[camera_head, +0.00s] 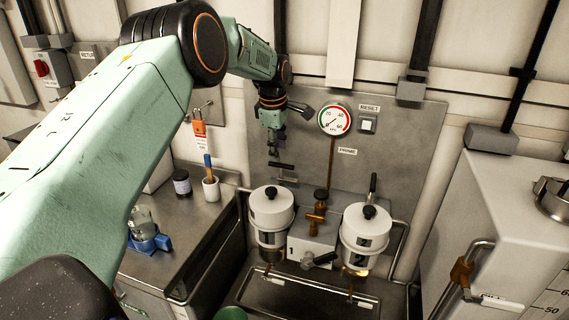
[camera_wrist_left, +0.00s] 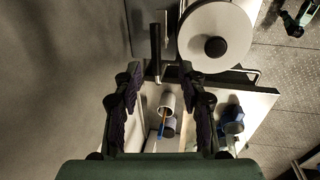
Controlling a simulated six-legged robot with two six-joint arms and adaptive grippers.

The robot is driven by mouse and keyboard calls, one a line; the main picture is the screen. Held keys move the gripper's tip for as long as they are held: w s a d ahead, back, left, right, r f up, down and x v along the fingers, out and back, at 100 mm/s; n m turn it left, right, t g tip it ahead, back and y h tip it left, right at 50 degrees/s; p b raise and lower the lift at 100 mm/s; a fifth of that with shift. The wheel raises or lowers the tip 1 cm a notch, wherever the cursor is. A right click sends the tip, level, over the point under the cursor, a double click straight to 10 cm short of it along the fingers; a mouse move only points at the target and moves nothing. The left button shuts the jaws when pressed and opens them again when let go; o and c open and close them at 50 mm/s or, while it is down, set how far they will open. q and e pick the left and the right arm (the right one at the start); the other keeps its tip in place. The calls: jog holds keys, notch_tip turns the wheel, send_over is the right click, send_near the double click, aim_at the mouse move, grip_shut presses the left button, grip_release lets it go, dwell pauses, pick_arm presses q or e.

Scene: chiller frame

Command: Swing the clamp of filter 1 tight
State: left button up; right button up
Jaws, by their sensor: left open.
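Two white filter canisters stand on the grey frame in the head view: the left one (camera_head: 271,212) and the right one (camera_head: 366,232), each with a black knob on its lid. A dark clamp lever (camera_head: 282,166) stands behind the left canister, and another lever (camera_head: 373,186) rises behind the right one. My left gripper (camera_head: 273,148) is open and empty, above the left lever. In the left wrist view a black lever (camera_wrist_left: 155,48) lies just beyond the fingertips, beside the round white lid (camera_wrist_left: 215,36). My right gripper is not in view.
A brass valve (camera_head: 317,212) stands between the canisters. A pressure gauge (camera_head: 334,119) and a reset button (camera_head: 367,124) are on the back panel. The left counter holds a brush cup (camera_head: 211,188), a dark jar (camera_head: 181,183) and a blue-based bottle (camera_head: 147,238). A white cabinet (camera_head: 490,220) stands right.

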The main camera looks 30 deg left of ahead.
aim_at(281, 164)
pick_arm(q)
jog(key=shift+w+d+f, duration=0.2)
jog(key=shift+w+f, duration=0.3)
jog(key=shift+w, duration=0.3)
jog(key=f, duration=0.4)
jog(key=w+f, duration=0.1)
jog(key=f, duration=0.2)
jog(key=shift+a+f, duration=0.1)
jog(key=shift+a, duration=0.05)
jog(key=shift+s+a+r, duration=0.15)
jog(key=shift+s+r, duration=0.3)
jog(key=shift+s, duration=0.25)
jog(key=shift+c, duration=0.8)
jog(key=shift+w+f, duration=0.3)
jog(key=shift+w, duration=0.25)
jog(key=c, duration=0.5)
jog(key=shift+s+r, duration=0.15)
jog(key=shift+s, duration=0.05)
grip_shut()
